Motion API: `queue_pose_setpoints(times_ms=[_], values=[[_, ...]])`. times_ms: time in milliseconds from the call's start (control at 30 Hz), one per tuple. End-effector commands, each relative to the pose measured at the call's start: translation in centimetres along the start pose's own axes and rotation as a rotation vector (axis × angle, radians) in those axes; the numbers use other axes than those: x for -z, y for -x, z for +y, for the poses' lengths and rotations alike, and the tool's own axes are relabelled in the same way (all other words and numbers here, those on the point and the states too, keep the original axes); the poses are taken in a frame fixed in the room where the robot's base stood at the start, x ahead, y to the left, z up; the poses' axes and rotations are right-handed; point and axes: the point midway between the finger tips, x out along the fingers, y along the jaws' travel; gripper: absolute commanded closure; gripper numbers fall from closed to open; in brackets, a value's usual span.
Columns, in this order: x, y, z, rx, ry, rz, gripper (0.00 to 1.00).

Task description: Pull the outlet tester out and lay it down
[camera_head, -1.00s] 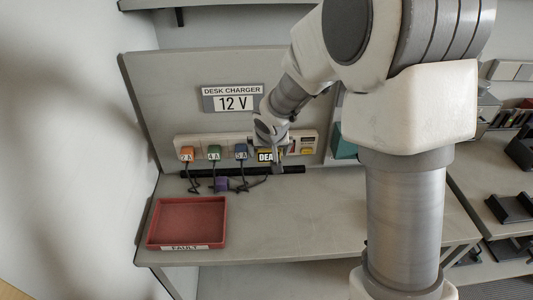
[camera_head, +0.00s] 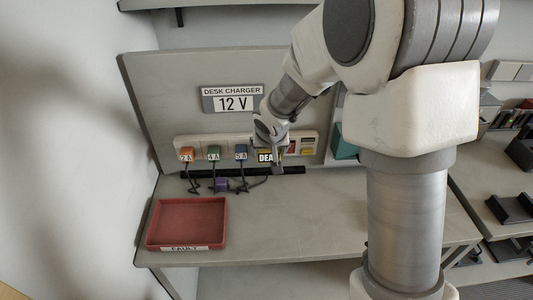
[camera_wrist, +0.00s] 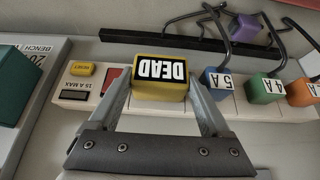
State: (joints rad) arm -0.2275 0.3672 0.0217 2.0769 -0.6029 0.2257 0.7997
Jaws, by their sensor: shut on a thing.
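The outlet tester looks to be the yellow block (camera_wrist: 160,90) with a black and white DEAD label; it also shows in the head view (camera_head: 265,156). It is at the white outlet strip (camera_wrist: 235,104) on the back panel. My gripper (camera_wrist: 161,84) is shut on it, one finger on each side. In the head view, my gripper (camera_head: 277,158) hides the tester's right part. I cannot tell whether its prongs are still in the socket.
Orange, green and blue plugs (camera_head: 241,151) with cables sit in the strip to the left. A purple block (camera_head: 222,184) lies below them near a black bar (camera_head: 290,170). A red FAULT tray (camera_head: 187,222) stands at the front left. The middle of the desk (camera_head: 300,215) is clear.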

Motion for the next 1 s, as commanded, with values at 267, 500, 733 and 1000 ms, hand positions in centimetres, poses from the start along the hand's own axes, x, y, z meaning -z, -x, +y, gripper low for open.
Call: queue_pose_setpoints(times_ms=[267, 500, 733, 1000], values=[[-0.5, 0.2, 0.0, -0.001, 0.001, -0.002, 1.0], [-0.8, 0.4, 0.0, -0.001, 0.0, -0.002, 1.0], [-1.1, 0.6, 0.0, 0.0, 0.0, -0.001, 1.0], [-1.4, 0.8, 0.0, -0.001, 0.0, -0.002, 1.0]])
